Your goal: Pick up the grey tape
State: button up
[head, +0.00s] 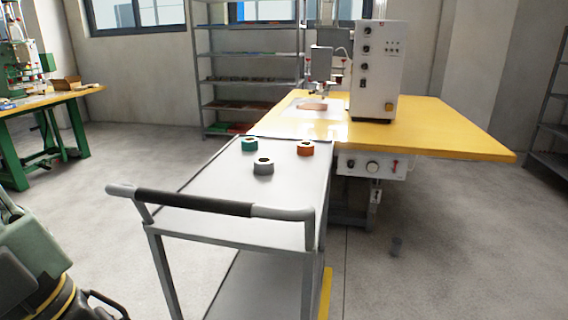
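The grey tape (263,168) is a short roll lying flat on the top of a grey metal cart (215,215). A green tape (249,144) lies behind it to the left, and an orange tape (305,149) lies behind it to the right. The three rolls stand apart from each other. My gripper does not show in the head view.
The cart's dark-gripped handle (195,202) rises at its near end. A yellow table (440,125) with a white welding machine (376,72) stands right behind the cart. A green machine (30,250) is at the lower left.

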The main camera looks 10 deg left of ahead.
aim_at(264, 165)
jog(key=i+l, duration=0.15)
jog(key=l, duration=0.25)
jog(key=i+l, duration=0.15)
jog(key=l, duration=0.2)
jog(key=i+l, duration=0.15)
jog(key=l, duration=0.25)
jog(key=i, duration=0.2)
jog(key=j, duration=0.4)
jog(key=i+j, duration=0.15)
jog(key=j, duration=0.6)
jog(key=i+u, duration=0.05)
